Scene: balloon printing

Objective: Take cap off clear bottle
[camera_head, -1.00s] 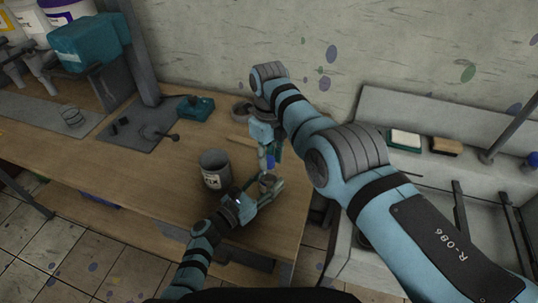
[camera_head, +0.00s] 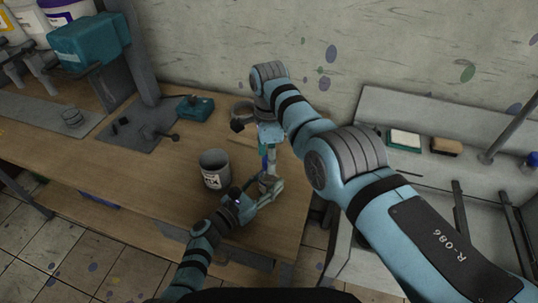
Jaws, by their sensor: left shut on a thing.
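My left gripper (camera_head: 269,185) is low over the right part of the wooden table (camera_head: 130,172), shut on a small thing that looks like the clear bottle. The bottle is tiny and mostly covered by the fingers, so its outline and cap are not clear. My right gripper (camera_head: 267,153) points down from above, just above and touching or nearly touching the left gripper's fingertips. Its fingers are too small and overlapped to tell whether they are open or shut.
A grey labelled can (camera_head: 215,168) stands just left of the grippers. A teal device (camera_head: 195,107) is at the back. The table's left front is clear. A grey sink unit (camera_head: 440,180) stands at right.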

